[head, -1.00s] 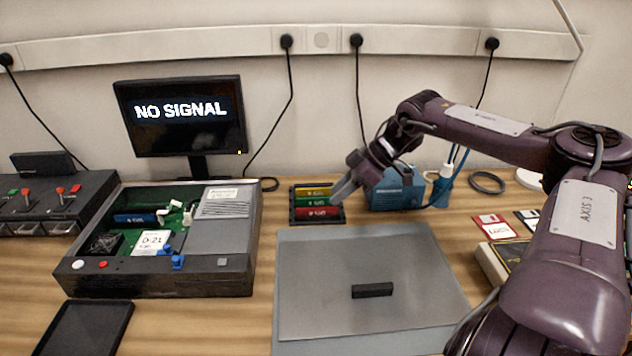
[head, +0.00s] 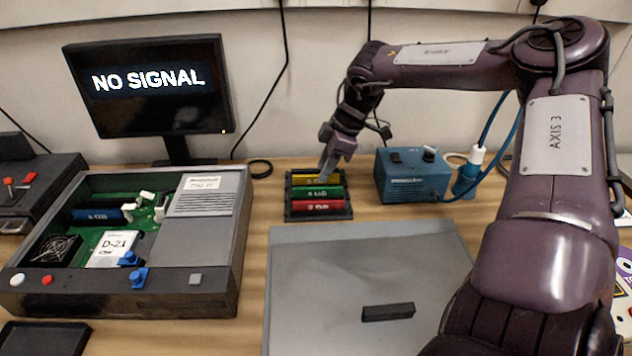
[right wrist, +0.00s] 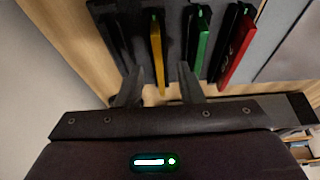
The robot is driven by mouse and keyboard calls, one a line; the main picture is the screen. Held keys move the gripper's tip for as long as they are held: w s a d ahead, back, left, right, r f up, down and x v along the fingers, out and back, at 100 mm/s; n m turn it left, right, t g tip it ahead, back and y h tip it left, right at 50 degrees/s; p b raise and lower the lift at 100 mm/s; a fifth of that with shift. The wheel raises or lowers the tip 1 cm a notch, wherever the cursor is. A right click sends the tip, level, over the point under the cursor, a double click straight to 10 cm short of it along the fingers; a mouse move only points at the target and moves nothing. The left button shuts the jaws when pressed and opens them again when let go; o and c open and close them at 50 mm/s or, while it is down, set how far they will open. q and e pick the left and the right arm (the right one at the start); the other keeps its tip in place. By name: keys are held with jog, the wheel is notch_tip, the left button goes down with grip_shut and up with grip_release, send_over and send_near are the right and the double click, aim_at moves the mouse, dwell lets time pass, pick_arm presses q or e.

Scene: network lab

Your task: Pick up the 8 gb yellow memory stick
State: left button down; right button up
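The yellow memory stick (head: 304,179) sits in the back slot of a small black rack (head: 291,212). Its label is partly covered by my right gripper (head: 325,175). The right gripper points down at the stick from above and behind. In the right wrist view, its two fingers (right wrist: 160,70) are apart, one on each side of the yellow stick (right wrist: 156,45), with gaps visible. I cannot tell from these views how far down the fingertips reach. My left gripper is not in view.
Green (head: 316,192) and red (head: 318,206) sticks share the rack, close in front. A blue box (head: 412,178) stands to its right. An open computer case (head: 210,250) is at left. A grey mat (head: 350,265) with a black bar (head: 388,312) lies in front.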

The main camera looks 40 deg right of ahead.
jog(key=shift+x, duration=0.95)
jog(key=shift+r, duration=0.1)
jog(key=shift+c, duration=0.3)
grip_shut()
